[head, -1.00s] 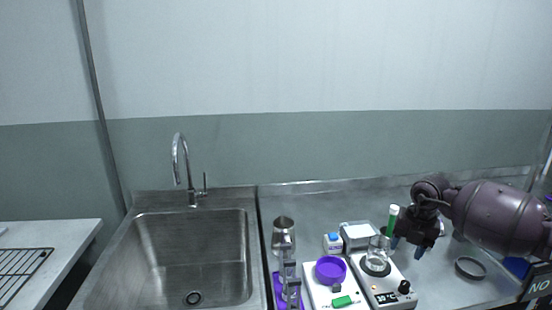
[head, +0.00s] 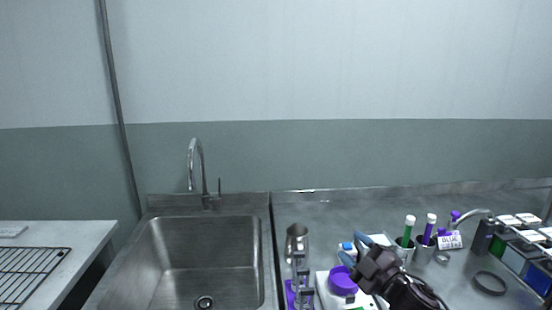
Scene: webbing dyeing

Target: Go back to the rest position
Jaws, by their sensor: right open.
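My right gripper (head: 354,254) comes up from the bottom edge in the head view, right of the sink. Its blue-tipped fingers are apart and empty, pointing up and left. It is in front of the hotplate area, beside a purple bowl (head: 343,281), and hides most of the equipment there. Whether it touches anything I cannot tell. My left gripper is not in view.
A steel sink (head: 205,262) with a tall tap is at the centre left. A wire rack (head: 32,274) lies on the left counter.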

